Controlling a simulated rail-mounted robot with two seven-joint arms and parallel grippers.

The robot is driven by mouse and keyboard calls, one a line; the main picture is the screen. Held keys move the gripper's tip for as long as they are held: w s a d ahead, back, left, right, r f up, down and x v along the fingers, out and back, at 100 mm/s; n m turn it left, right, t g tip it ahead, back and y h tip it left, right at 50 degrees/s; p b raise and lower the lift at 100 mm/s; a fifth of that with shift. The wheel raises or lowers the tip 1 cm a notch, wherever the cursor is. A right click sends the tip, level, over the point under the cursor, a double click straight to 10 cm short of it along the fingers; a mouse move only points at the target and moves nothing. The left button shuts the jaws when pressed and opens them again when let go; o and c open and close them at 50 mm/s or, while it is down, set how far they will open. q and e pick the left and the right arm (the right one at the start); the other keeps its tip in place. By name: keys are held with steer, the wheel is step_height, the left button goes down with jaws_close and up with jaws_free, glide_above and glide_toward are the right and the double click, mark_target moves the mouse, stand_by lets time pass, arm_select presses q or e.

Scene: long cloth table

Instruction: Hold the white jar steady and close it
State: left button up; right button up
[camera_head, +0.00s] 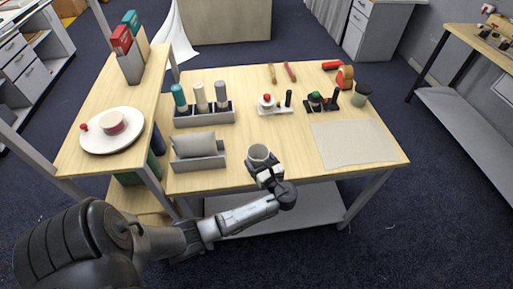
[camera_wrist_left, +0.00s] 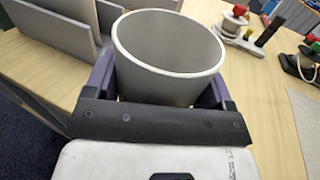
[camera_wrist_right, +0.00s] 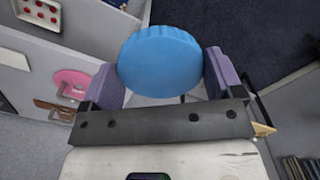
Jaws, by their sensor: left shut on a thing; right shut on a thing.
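The white jar (camera_head: 258,152) stands near the front edge of the wooden table, with its top open and no lid on it. My left gripper (camera_head: 264,170) is shut around the jar's side. In the left wrist view the jar (camera_wrist_left: 170,50) is upright between the purple finger pads, and I look partly into its empty grey inside. My right gripper (camera_wrist_right: 164,80) is shut on a round blue lid (camera_wrist_right: 160,60), seen in the right wrist view. The right arm and the lid do not show in the head view, so their distance from the jar is hidden.
Left of the jar is a grey holder (camera_head: 222,163) with a grey cushion-like block. Behind it a rack (camera_head: 183,121) holds several cylinders. Small devices (camera_head: 268,108) stand further back. A pale mat (camera_head: 345,145) lies to the right. Grey panels (camera_wrist_right: 50,75) flank the right gripper.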

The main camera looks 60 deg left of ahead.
arm_select(q)
steer(key=s+d, duration=0.4)
steer(key=d, duration=0.5)
steer(key=shift+d, duration=0.3)
arm_select(e)
steer(key=shift+r, duration=0.1)
arm_select(q)
steer(key=shift+w, duration=0.1)
steer(key=o, duration=0.4)
steer(key=shift+c, duration=0.2)
steer(key=c, duration=0.7)
